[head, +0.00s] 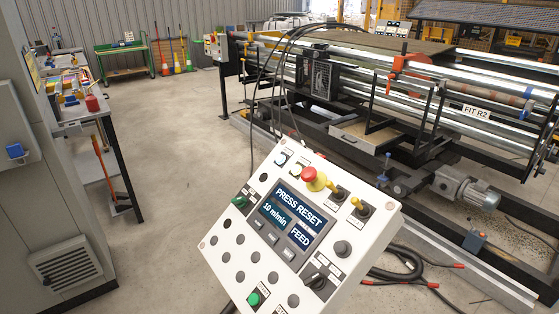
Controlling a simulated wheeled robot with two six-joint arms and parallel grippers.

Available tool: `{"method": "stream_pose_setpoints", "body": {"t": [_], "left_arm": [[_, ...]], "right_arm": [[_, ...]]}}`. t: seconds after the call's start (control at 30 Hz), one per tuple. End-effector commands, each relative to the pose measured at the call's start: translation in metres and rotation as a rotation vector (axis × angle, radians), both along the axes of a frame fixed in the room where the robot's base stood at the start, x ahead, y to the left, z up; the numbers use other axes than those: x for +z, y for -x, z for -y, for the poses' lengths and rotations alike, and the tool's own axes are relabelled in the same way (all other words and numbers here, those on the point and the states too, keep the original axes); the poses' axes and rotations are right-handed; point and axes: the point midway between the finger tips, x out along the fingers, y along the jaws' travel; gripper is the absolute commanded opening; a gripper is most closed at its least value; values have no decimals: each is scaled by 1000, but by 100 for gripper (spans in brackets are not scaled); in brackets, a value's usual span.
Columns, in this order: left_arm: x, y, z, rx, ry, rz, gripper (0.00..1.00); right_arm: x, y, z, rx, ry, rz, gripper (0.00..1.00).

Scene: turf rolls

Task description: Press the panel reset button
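A white control panel (222,240) stands tilted in the lower middle of the head view. Its screen (291,220) reads "PRESS RESET", "10 m/min" and "FEED". A red mushroom button (313,175) on a yellow base sits near the upper edge. The button labels are too small to read, so I cannot tell which one is the reset. Neither of my grippers is in view.
A large roller machine (400,85) marked "FIT R2" fills the right side behind the panel. Black cables rise behind the panel, and a hose (400,262) lies on the floor at right. A grey cabinet (40,200) and a workbench (85,115) stand at left. The floor between is clear.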

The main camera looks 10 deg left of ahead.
Motion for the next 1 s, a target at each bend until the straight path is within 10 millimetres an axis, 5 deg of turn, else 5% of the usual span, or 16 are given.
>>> {"method": "stream_pose_setpoints", "body": {"t": [0.33,0.5,1.0], "left_arm": [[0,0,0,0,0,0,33],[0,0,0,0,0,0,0],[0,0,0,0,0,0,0]], "right_arm": [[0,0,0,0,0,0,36],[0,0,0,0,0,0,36],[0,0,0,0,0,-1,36]]}}
